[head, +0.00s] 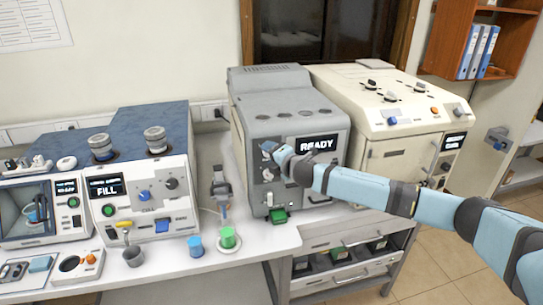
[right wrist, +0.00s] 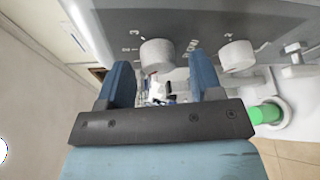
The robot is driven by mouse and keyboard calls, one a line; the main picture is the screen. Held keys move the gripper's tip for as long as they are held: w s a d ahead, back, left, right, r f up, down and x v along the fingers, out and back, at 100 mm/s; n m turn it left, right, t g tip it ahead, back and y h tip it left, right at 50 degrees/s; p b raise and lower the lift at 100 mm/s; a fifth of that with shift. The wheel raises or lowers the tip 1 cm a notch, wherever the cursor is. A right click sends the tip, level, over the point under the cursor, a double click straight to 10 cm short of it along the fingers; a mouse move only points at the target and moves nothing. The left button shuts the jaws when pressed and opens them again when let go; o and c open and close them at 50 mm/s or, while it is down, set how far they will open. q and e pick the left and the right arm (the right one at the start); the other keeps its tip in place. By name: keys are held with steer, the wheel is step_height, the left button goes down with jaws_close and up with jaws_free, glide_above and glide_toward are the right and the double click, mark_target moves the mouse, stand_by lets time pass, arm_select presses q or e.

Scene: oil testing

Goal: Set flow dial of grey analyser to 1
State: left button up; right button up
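The grey analyser (head: 336,126) stands at the middle of the bench, with a display reading READY. My right gripper (head: 268,148) is at the upper left of its front panel and covers part of it in the head view. In the right wrist view the two blue fingers of my right gripper (right wrist: 162,82) are apart, with a grey round knob (right wrist: 158,53) just beyond the gap and small markings to its left. I cannot tell whether the fingers touch it. A second knob (right wrist: 236,55) sits to the right. The dial's label and setting are not readable. My left gripper is not in view.
A cream analyser (head: 400,150) stands close on the right. A blue-topped machine reading FILL (head: 150,180) is on the left. A blue cup (head: 195,246) and a green cup (head: 228,238) stand near the bench's front edge. A green item (head: 278,215) is low on the grey analyser's front.

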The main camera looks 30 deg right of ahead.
steer(key=shift+s, duration=0.1)
steer(key=b+v, duration=0.3)
steer(key=v, duration=1)
steer(key=shift+s, duration=0.3)
steer(key=shift+d, duration=0.1)
